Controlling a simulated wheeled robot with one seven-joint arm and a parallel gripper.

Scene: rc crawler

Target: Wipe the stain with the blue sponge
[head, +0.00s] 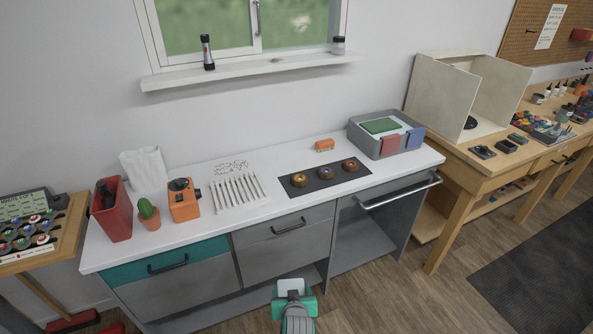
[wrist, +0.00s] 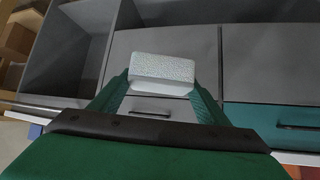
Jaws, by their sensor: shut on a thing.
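My gripper (head: 292,291) is in front of the counter's drawers, below the worktop. In the wrist view (wrist: 163,85) its green fingers are shut on a pale, speckled, sponge-like block (wrist: 163,70). The block looks whitish with a faint blue-green tint and is apart from any surface. A small brownish patch (head: 275,60) on the white window sill (head: 240,71) looks like the stain, but it is too small to make out well.
A flashlight (head: 207,52) and a small jar (head: 338,46) stand on the sill. On the white counter (head: 240,205) are a red bin (head: 111,212), a cactus pot (head: 149,217), an orange device (head: 184,205), a black mat (head: 310,185) and a grey bin (head: 371,147).

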